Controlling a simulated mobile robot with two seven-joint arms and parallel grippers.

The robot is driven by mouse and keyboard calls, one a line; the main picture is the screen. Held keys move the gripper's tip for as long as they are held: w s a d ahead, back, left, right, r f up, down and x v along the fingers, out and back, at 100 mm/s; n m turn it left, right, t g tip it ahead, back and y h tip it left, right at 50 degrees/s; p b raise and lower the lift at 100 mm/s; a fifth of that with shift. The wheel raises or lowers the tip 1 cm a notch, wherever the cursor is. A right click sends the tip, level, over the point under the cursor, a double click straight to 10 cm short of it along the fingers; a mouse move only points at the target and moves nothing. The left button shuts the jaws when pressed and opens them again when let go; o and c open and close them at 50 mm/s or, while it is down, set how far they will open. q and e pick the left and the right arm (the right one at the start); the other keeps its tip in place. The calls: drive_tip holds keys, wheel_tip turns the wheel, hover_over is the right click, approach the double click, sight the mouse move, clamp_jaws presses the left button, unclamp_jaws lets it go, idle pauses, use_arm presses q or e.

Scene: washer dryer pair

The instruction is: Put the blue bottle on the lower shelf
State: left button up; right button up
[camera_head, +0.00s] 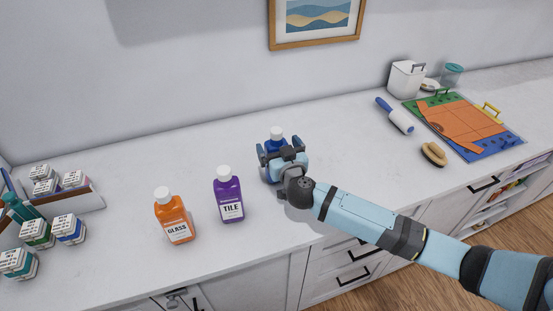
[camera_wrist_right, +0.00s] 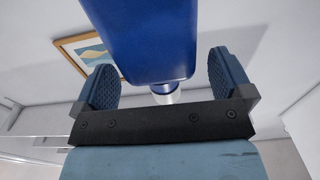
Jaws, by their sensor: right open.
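The blue bottle (camera_head: 277,134) with a pale cap stands on the white counter, its lower body mostly hidden behind my right gripper (camera_head: 282,152). In the right wrist view the blue bottle (camera_wrist_right: 145,40) fills the upper middle, with its white cap (camera_wrist_right: 166,93) below. My right gripper (camera_wrist_right: 165,85) is open, its two padded fingers on either side of the bottle, and a gap shows beside the right finger. Open shelves (camera_head: 494,214) are set into the cabinet front at the right, partly cut by the counter edge. My left gripper is not in view.
A purple TILE bottle (camera_head: 229,198) and an orange GLASS bottle (camera_head: 173,217) stand left of the gripper. Small boxes (camera_head: 68,229) crowd the far left. The counter between is clear.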

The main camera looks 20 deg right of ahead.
drive_tip(key=shift+w+f, duration=0.1)
drive_tip(key=shift+w, duration=0.85)
drive_tip(key=shift+s, duration=0.1)
drive_tip(key=shift+c, duration=0.5)
drive_tip(key=c, duration=1.5)
drive_tip(key=shift+r, duration=0.2)
clamp_jaws()
